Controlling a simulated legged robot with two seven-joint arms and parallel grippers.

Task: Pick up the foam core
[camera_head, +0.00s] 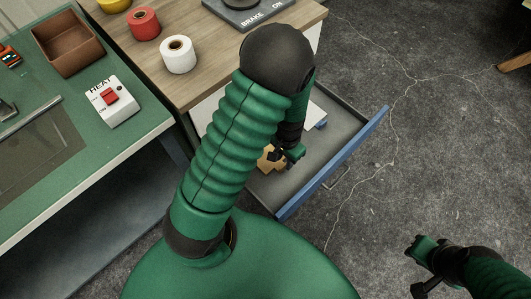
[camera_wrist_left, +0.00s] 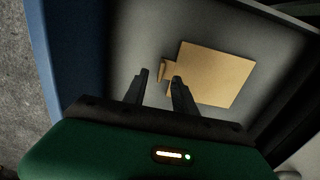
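The foam core (camera_wrist_left: 218,72) is a flat tan panel with a small tab on its left side. It lies in the drawer in the left wrist view. In the head view only a bit of it (camera_head: 266,160) shows beside my left gripper. My left gripper (camera_wrist_left: 160,76) is open, its two dark fingers apart, with the tab in front of and between the tips. I cannot tell whether they touch it. In the head view my left gripper (camera_head: 287,156) is down inside the drawer, partly hidden by my arm. My right gripper (camera_head: 416,266) is empty and open over the floor.
The open drawer (camera_head: 345,138) has a blue front and grey walls. A white item (camera_head: 313,116) lies in its back. Above are a wooden top with red (camera_head: 144,23) and white (camera_head: 178,53) rolls and a green bench with a heat switch (camera_head: 112,100).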

